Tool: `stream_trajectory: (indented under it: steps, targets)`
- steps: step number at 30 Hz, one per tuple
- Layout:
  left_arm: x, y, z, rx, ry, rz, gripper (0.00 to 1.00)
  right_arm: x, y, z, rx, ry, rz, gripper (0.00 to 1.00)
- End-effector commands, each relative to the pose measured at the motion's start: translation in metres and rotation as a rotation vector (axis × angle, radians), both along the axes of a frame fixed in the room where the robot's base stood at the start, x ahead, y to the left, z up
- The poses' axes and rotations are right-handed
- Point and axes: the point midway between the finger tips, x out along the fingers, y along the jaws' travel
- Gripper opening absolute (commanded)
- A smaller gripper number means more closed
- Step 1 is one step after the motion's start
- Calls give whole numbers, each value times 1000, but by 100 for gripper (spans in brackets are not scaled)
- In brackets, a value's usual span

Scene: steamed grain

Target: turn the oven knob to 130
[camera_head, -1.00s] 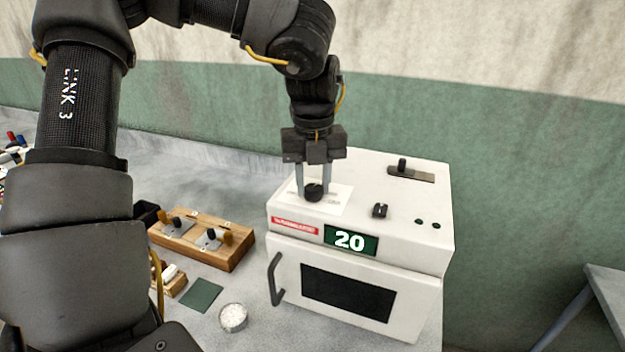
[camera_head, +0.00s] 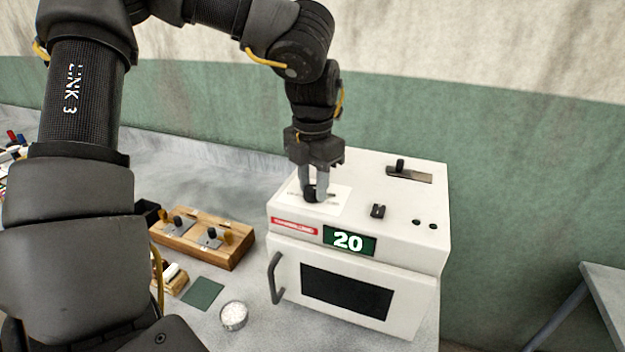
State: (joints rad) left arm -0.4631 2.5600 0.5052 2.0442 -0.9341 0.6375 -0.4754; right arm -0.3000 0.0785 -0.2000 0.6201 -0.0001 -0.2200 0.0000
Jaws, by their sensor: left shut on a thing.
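The white oven (camera_head: 420,265) stands on the grey bench with its door closed. Its green display (camera_head: 349,241) reads 20. The black round oven knob (camera_head: 312,196) sits on the white dial plate on the oven's top, at the left. My left gripper (camera_head: 315,192) points down from above and is shut on the knob, with its fingers on either side of it. The fingers partly hide the knob and the dial marks. My right gripper does not show.
A second small black knob (camera_head: 378,211) and a slider (camera_head: 409,173) are on the oven top. A wooden block with several knobs (camera_head: 203,238), a green square (camera_head: 203,293) and a cup of white grains (camera_head: 233,316) are left of the oven.

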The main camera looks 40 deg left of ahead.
Motion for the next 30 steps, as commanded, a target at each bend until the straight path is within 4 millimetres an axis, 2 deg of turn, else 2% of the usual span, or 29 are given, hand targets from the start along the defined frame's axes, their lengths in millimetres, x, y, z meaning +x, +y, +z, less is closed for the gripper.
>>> stream_trajectory:
  steps: [13,30]
  targets:
    - [-1,0,0,0,3,-297,11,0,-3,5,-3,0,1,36]
    - [-1,0,-1,0,4,-379,11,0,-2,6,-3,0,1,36]
